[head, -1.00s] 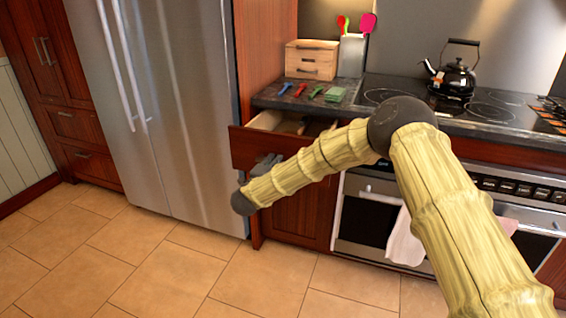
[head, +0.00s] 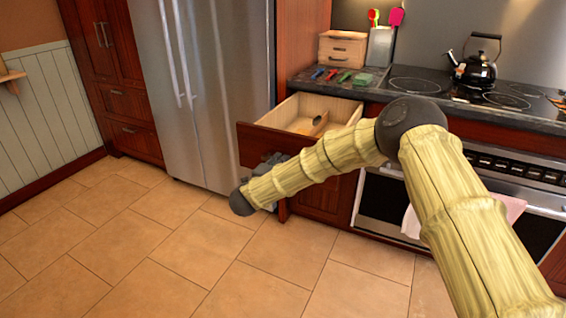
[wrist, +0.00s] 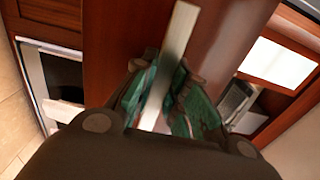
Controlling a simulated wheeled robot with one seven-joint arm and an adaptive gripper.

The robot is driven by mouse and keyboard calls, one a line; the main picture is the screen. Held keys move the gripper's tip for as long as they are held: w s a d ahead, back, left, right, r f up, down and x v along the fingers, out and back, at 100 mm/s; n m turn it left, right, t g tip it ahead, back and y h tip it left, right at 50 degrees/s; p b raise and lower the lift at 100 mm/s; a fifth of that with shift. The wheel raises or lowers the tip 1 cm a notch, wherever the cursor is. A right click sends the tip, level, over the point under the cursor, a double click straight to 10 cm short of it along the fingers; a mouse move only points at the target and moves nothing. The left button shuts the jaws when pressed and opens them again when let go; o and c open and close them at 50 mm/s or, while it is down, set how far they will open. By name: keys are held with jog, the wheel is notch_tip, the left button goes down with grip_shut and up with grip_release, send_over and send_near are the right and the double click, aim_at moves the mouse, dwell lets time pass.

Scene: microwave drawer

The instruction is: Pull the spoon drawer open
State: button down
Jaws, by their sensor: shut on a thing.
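The spoon drawer (head: 258,138) has a dark red wooden front and stands pulled out under the counter, left of the oven. Its pale inside shows, with a brown wooden thing (head: 319,121) in it, partly hidden by my arm. My gripper (head: 270,163) is at the outer face of the drawer front, partly hidden behind my arm. In the wrist view, my gripper's teal-padded fingers (wrist: 165,92) are shut on the silver bar handle (wrist: 180,35) of the red-brown drawer front (wrist: 222,35).
A steel fridge (head: 205,90) stands left of the drawer. The oven (head: 385,205) with a pink towel (head: 412,222) is on the right. A kettle (head: 477,70), wooden box (head: 342,48) and several coloured utensils are on top. The tiled floor (head: 180,240) in front is clear.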

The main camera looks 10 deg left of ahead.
dwell(0.3)
jog(key=c, duration=1.4)
grip_release()
jog(key=shift+s, duration=0.1)
jog(key=v, duration=1.1)
jog(key=shift+s+a, duration=0.1)
jog(key=shift+s, duration=0.25)
